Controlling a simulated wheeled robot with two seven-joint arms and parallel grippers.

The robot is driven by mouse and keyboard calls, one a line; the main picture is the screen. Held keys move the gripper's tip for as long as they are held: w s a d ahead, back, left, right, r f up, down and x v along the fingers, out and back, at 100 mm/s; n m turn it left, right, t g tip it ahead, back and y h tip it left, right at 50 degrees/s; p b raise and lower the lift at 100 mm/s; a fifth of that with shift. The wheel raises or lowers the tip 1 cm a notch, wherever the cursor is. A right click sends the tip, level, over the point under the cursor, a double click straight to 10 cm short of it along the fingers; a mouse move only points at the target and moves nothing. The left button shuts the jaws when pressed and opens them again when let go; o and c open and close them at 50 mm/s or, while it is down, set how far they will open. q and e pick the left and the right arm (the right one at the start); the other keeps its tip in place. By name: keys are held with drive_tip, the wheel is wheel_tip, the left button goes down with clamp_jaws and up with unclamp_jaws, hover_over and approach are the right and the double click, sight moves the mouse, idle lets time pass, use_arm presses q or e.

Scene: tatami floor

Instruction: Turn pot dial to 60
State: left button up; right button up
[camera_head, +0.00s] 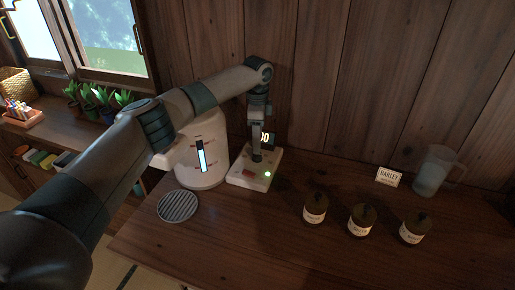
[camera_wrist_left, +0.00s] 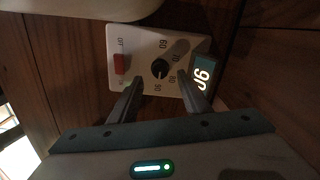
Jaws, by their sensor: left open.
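The pot (camera_head: 203,155) is a white cylinder with a lit level gauge, standing left of a pale control box (camera_head: 243,178). In the left wrist view, the box (camera_wrist_left: 119,40) carries a round black dial (camera_wrist_left: 159,68) ringed by the marks 60, 70, 80 and 90. The dial's pointer is too small to read surely. A display (camera_wrist_left: 203,74) beside the box seems to read 90. My left gripper (camera_head: 257,156) points down over the box; in the wrist view its open fingers (camera_wrist_left: 159,84) lie either side of the dial, contact unclear. My right gripper is out of view.
A red switch (camera_wrist_left: 120,64) is on the box. A round grate (camera_head: 178,206) lies front left. Several dark jars (camera_head: 315,208), a BARLEY card (camera_head: 389,176) and a clear pitcher (camera_head: 433,172) stand to the right. A wooden wall (camera_head: 370,80) closes the back.

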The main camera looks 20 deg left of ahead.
sight(257, 156)
use_arm(q)
wheel_tip(257, 156, down, 5)
drive_tip(key=shift+r+p, duration=0.1)
drive_tip(key=shift+p, duration=0.2)
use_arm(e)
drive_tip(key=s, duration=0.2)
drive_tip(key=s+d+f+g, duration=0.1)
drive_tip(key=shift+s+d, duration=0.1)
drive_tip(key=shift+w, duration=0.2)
use_arm(q)
drive_tip(key=c, duration=1.1)
drive_tip(key=shift+o, duration=0.2)
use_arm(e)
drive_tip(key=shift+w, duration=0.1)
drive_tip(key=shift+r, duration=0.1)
